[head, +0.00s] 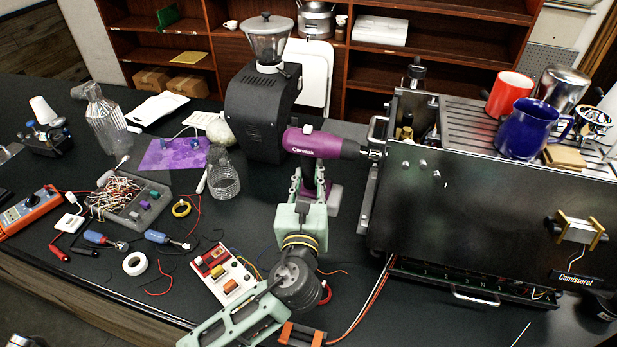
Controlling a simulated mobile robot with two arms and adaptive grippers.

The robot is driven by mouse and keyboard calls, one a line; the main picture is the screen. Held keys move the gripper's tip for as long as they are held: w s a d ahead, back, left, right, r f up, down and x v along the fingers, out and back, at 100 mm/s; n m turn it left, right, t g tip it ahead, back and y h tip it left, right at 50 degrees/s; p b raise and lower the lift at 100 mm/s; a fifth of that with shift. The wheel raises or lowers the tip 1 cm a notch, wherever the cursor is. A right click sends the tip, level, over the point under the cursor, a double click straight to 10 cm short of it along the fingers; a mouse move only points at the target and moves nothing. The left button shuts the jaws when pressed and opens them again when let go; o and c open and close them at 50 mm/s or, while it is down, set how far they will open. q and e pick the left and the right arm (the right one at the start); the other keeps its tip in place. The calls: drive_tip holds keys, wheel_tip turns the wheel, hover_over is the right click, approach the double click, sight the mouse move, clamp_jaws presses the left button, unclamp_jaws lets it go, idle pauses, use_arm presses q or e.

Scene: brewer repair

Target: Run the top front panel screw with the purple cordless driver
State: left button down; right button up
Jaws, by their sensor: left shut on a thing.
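The purple cordless driver (312,142) is upright, its nose pointing right at the espresso machine (490,210). My left gripper (310,182) is shut on the driver's handle from the near side and hides part of it. The driver's tip (374,153) is at the upper left edge of the dark front panel (460,205). I cannot tell whether the bit touches a screw. Small screw-like dots (422,163) show on the panel's upper left part. My right gripper is not in view.
A black grinder (258,115) stands close behind the driver. A red mug (510,92) and a blue pitcher (527,128) stand on the machine's top. A parts tray (130,200), a red-and-white controller box (224,272) and loose wires lie on the black table's left half.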

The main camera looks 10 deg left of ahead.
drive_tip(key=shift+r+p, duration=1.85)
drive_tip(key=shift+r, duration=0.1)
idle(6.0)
